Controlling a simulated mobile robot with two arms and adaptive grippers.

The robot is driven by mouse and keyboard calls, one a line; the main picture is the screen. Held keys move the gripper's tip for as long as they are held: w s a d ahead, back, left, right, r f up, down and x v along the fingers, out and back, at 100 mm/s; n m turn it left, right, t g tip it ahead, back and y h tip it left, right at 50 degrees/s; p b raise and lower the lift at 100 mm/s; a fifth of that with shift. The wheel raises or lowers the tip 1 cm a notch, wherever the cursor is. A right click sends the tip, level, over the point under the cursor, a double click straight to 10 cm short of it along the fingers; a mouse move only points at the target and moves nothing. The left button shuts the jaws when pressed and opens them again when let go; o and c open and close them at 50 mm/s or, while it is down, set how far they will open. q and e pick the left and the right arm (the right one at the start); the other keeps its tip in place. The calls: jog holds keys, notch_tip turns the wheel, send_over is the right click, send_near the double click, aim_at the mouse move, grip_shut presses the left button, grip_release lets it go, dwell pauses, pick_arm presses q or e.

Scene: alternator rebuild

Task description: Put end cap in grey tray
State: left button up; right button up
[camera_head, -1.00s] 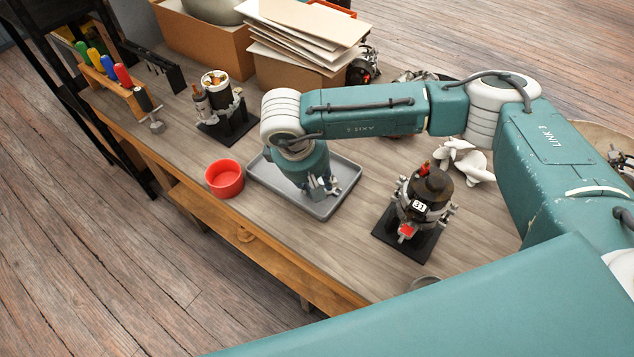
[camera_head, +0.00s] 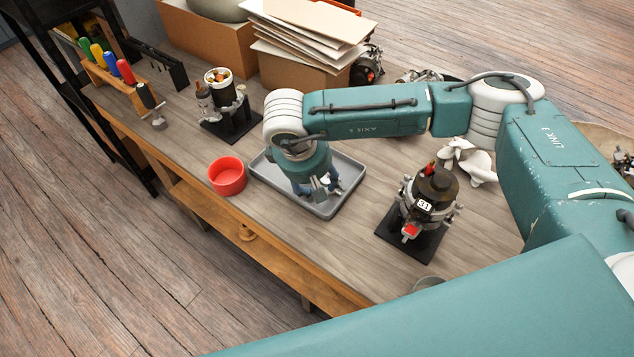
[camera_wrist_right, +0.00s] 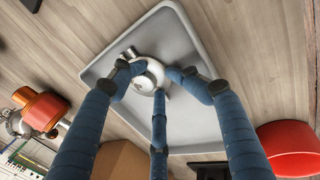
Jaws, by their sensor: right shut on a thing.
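The grey tray (camera_head: 345,167) lies flat on the bench, and it also shows in the right wrist view (camera_wrist_right: 195,55). My right gripper (camera_head: 325,190) points down over the tray, inside its rim. In the right wrist view its three blue fingers (camera_wrist_right: 150,80) close around the pale metal end cap (camera_wrist_right: 148,72). The end cap is over the tray floor; I cannot tell whether it touches it. In the head view the end cap is mostly hidden by the gripper. My left gripper is in neither current view.
A red bowl (camera_head: 227,176) stands just left of the tray. A white crumpled cloth (camera_head: 468,162) lies farther right. Cardboard boxes (camera_head: 285,72) stand at the back.

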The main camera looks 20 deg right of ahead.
jog(key=shift+s+d+f, duration=0.2)
jog(key=shift+d+f, duration=0.05)
jog(key=shift+d, duration=0.05)
jog(key=shift+r+p, duration=0.25)
jog(key=shift+p, duration=0.2)
jog(key=shift+r+p, duration=0.5)
jog(key=shift+p, duration=0.15)
jog(key=b+v, duration=0.3)
jog(key=v, duration=0.9)
jog(key=shift+w, duration=0.35)
